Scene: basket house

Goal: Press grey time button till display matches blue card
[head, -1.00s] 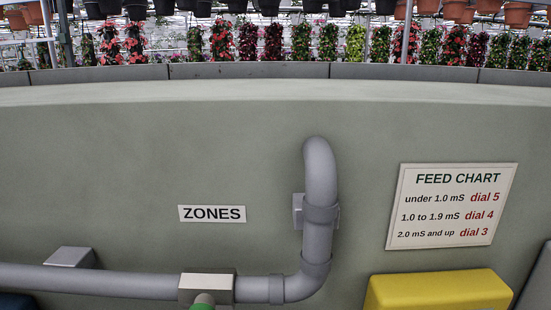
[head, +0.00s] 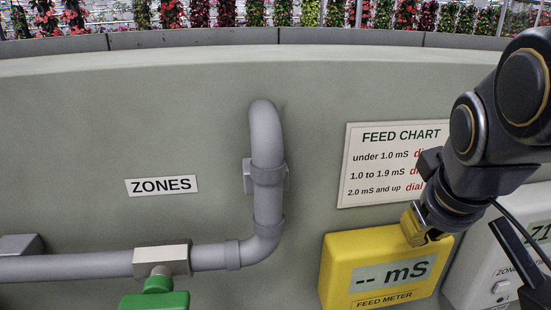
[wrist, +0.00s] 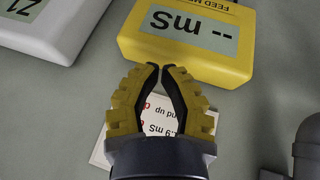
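A white box (head: 473,254) with a display (head: 541,231) reading "Z1" stands at the right edge of the head view, partly hidden behind my arm. A small light button (head: 502,286) is low on its front; its label is partly cut off. The box also shows at the upper left of the wrist view (wrist: 60,45), its display (wrist: 22,6) upside down. My gripper (head: 413,232) is in front of the yellow meter's top edge, left of the white box. In the wrist view its fingertips (wrist: 160,67) nearly meet, with nothing between them. I see no blue card.
A yellow feed meter (head: 340,275) shows "-- mS". A feed chart (head: 375,160) is on the wall above, partly covered by my arm. A grey pipe (head: 267,200) with a green-handled valve (head: 155,300) runs at the left, below a ZONES label (head: 161,185).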

